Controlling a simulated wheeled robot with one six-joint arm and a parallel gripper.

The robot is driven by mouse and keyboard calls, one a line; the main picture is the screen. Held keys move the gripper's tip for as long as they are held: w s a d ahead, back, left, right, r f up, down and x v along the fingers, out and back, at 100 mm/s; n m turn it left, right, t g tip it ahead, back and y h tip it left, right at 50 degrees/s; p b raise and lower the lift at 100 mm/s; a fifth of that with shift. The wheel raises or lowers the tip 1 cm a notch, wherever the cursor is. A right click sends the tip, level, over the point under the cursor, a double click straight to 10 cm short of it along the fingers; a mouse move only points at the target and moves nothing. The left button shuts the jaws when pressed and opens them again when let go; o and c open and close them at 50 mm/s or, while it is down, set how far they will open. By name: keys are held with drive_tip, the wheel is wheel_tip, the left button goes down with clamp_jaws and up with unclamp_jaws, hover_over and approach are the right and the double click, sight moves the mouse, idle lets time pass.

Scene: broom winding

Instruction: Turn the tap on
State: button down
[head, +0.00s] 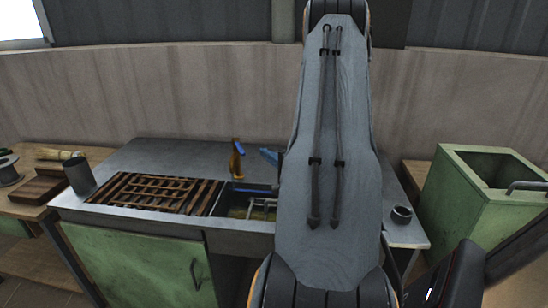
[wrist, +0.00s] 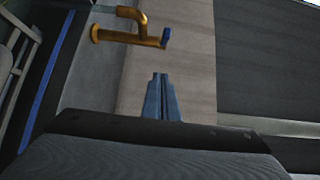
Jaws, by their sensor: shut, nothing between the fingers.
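The tap (head: 237,163) is orange-brown and stands upright at the back edge of the sink (head: 250,188). In the wrist view the tap (wrist: 125,37) lies at the top, left of centre, with a curved arm and a small blue end (wrist: 166,38). My gripper (wrist: 160,76) has blue fingers pressed together, with nothing between them. The fingertips are apart from the tap, a short way below its blue end in the wrist view. In the head view my gripper (head: 268,154) shows just right of the tap, and my arm hides what is behind it.
A wooden slatted rack (head: 155,192) lies on the grey counter (head: 180,151) left of the sink. A dark cup (head: 79,176) stands at the counter's left end, and a small round cup (head: 401,214) at its right. A green bin (head: 462,205) stands far right. A wall (head: 180,95) rises behind.

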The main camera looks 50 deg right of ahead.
sight(239, 147)
drive_tip(key=shift+w+a+p, duration=0.35)
drive_tip(key=shift+w+a, duration=0.1)
drive_tip(key=shift+w, duration=0.35)
drive_tip(key=shift+w+a+p, duration=0.4)
drive_tip(key=shift+w+a, duration=0.1)
drive_tip(key=shift+w, duration=0.35)
drive_tip(key=shift+w+a+p, duration=0.35)
drive_tip(key=shift+w+a, duration=0.1)
drive_tip(key=shift+w, duration=0.35)
